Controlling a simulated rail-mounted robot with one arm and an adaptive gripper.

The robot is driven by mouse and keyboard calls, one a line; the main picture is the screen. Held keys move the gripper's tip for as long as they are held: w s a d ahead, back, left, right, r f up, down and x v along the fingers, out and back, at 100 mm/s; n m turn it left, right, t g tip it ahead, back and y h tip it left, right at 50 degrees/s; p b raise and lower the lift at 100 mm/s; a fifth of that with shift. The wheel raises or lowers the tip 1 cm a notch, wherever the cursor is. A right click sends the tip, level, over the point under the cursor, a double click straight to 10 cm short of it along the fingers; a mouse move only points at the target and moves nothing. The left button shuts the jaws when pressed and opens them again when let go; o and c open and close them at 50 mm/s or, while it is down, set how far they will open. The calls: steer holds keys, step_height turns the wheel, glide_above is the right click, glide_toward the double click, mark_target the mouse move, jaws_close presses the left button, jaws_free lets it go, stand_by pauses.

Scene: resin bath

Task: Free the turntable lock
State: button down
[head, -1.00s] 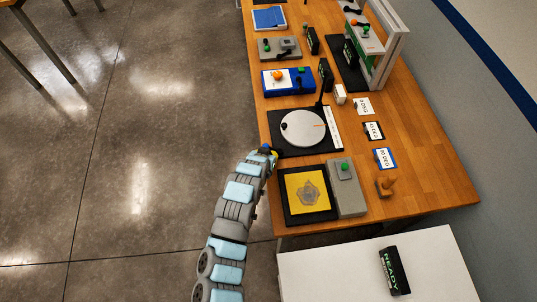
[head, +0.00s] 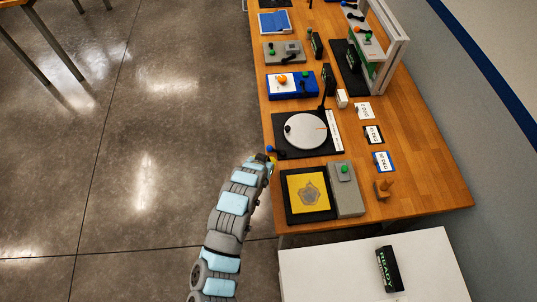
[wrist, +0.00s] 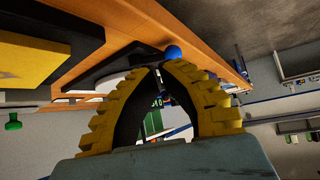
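The turntable is a pale round disc (head: 306,131) with a small black knob and an orange mark, on a black base (head: 327,148) at the bench's left edge. A small lever with a blue ball knob (head: 269,149) sticks out at the base's front left corner. My gripper (head: 262,157) is right at this knob, on its near side. In the wrist view, the blue ball (wrist: 173,52) shows just beyond the tips of my yellow-padded fingers (wrist: 162,66). The fingertips are drawn together, with nothing visible between them. Whether they touch the ball cannot be told.
A black tray with a yellow plate (head: 308,192) and a grey box with a green button (head: 344,188) stand close in front of the turntable. A blue box with an orange knob (head: 291,84) lies behind it. Cards (head: 373,135) lie to the right.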

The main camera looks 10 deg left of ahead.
steer(key=shift+p+v, duration=0.65)
steer(key=shift+v, duration=0.9)
steer(key=shift+a, duration=0.1)
